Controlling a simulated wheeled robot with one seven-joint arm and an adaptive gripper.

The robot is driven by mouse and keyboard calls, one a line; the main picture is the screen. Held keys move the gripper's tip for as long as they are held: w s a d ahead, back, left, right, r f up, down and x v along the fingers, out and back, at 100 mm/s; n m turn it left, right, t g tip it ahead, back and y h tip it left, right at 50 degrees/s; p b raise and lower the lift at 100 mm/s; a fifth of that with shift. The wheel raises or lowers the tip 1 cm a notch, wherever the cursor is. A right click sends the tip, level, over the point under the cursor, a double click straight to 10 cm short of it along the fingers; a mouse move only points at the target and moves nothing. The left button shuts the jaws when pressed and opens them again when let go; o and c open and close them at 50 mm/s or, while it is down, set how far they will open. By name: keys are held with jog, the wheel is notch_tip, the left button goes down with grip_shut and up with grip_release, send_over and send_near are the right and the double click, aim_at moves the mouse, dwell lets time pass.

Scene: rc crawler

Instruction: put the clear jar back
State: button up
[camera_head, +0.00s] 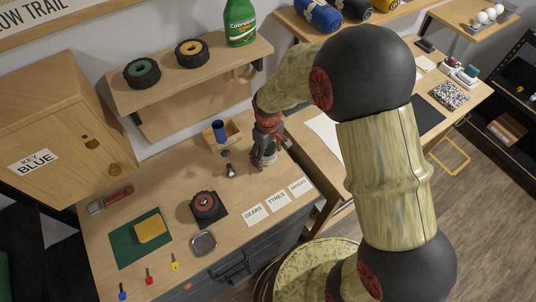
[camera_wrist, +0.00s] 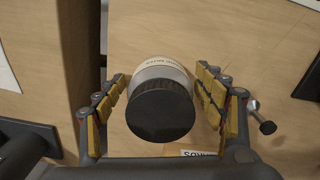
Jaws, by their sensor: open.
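The clear jar shows in the wrist view, with a dark round lid (camera_wrist: 160,112) and a pale, see-through body (camera_wrist: 158,69) bearing a printed label. It stands between the two fingers of my gripper (camera_wrist: 164,95). The fingers are open, with a visible gap on each side of the jar. In the head view my gripper (camera_head: 264,158) is low over the bench near the wall, and it mostly hides the jar there.
A wooden box with a blue cylinder (camera_head: 219,130) and a small dark-topped part (camera_head: 231,170) are close left. A tyre on a black mat (camera_head: 204,203) sits nearer the front. A shelf (camera_head: 190,85) overhangs behind.

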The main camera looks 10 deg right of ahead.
notch_tip(320, 180, up, 12)
jog(key=shift+r+p, duration=0.15)
jog(key=shift+p, duration=1.05)
notch_tip(320, 180, up, 6)
jog(key=m+t, duration=0.1)
send_over(275, 154)
jog(key=s+d+r+m+t, duration=0.3)
jog(key=s+d+r+m, duration=0.15)
jog(key=s+r, duration=0.65)
jog(key=s+d+r+m+t, duration=0.1)
jog(key=s+d+r, duration=0.2)
jog(key=s, duration=0.4)
jog(key=shift+s+r+m+t, duration=0.25)
jog(key=shift+r+m+t, duration=0.1)
jog(key=shift+r, duration=0.2)
jog(key=shift+d+f, duration=0.1)
jog(key=shift+f, duration=0.1)
